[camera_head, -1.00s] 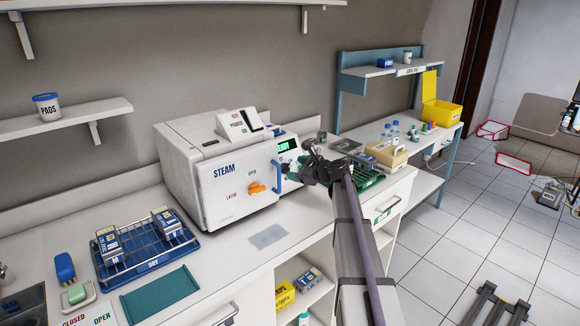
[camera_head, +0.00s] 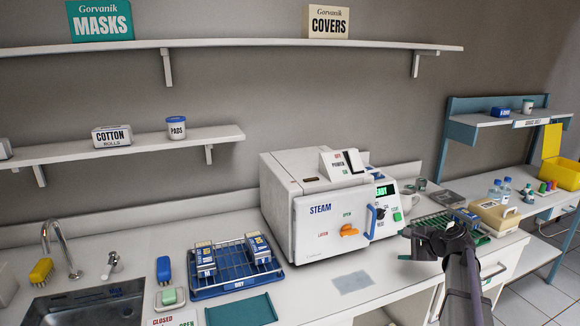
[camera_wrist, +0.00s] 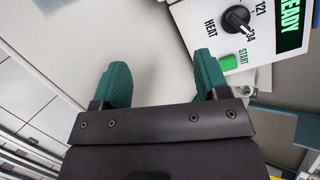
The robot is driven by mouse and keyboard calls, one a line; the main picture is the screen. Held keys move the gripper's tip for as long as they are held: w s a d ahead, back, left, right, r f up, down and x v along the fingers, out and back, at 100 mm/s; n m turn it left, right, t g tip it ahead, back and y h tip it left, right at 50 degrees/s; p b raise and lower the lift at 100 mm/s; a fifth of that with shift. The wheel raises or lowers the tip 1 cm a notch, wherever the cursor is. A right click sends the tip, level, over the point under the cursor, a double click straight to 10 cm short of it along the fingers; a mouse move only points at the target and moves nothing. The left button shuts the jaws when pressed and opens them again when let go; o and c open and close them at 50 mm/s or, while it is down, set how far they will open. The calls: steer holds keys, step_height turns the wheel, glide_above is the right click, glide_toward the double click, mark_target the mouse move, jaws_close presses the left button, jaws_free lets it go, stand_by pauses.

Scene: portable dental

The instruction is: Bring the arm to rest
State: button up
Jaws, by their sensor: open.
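My gripper (camera_head: 404,246) is at the end of my arm, over the counter just right of the white steam sterilizer (camera_head: 308,240). In the wrist view the two green fingertips of my gripper (camera_wrist: 160,82) are apart with nothing between them. Beyond them lies bare white counter (camera_wrist: 130,35). The sterilizer's panel shows in the wrist view at the upper right, with a black dial (camera_wrist: 237,18), a green START button (camera_wrist: 228,62) and a lit READY display (camera_wrist: 290,22). Its door looks closed, with a blue handle (camera_head: 370,222) and an orange latch (camera_head: 348,230).
A blue rack (camera_head: 235,288) with packs stands left of the sterilizer, beside a teal mat (camera_head: 242,310) and a sink (camera_head: 90,305). A green rack (camera_head: 440,220) and a beige box (camera_head: 494,216) are behind my gripper at the right. Shelves (camera_head: 250,44) run along the wall.

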steer(key=s+a+f+n+g+h, duration=0.2)
steer(key=s+a+n, duration=0.3)
steer(key=s+a, duration=0.3)
steer(key=s+a+f+n+g+h+p, duration=0.1)
steer(key=s+a+n+g+h, duration=0.1)
steer(key=s+a+n+g, duration=0.2)
steer(key=s+a+f+n+g+h, duration=0.2)
steer(key=s+a+n, duration=0.6)
steer(key=s+a, duration=0.4)
steer(key=shift+s+a+f+g+p, duration=0.4)
steer(key=shift+s+g, duration=0.3)
steer(key=shift+g, duration=0.1)
